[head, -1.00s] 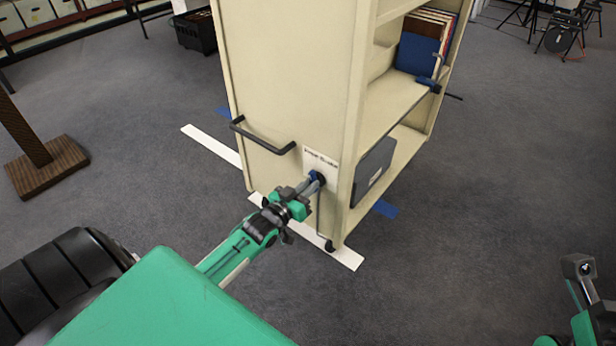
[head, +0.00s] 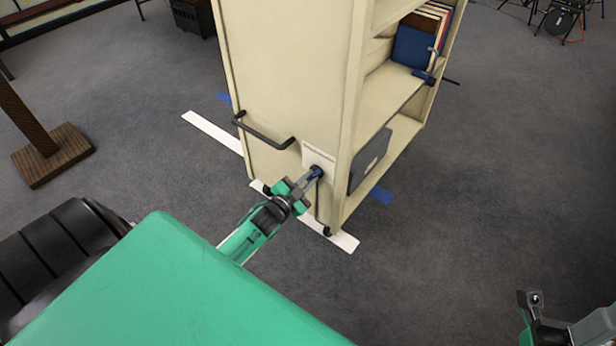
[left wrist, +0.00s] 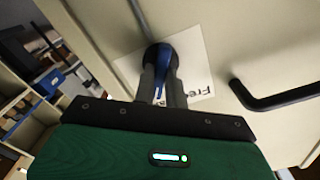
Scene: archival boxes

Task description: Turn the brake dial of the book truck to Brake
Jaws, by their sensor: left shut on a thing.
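The cream book truck (head: 290,90) stands upright in the middle of the head view. Its brake dial (head: 317,171) sits on a white label plate (head: 318,156) low on the end panel. In the left wrist view the dial (left wrist: 162,58) shows a blue grip on a dark round base, and part of the label's lettering, "Fre", can be read. My left gripper (head: 309,178) is shut on the dial's blue grip, with a finger on each side. The rest of the label is hidden behind the gripper. My right gripper (head: 532,302) is at the lower right, away from the truck, its jaws unclear.
A black handle (head: 265,136) juts from the end panel above and left of the dial. White tape (head: 212,134) and blue tape (head: 381,195) mark the floor. A wooden post on a base (head: 54,157) stands at left. Carpet right of the truck is clear.

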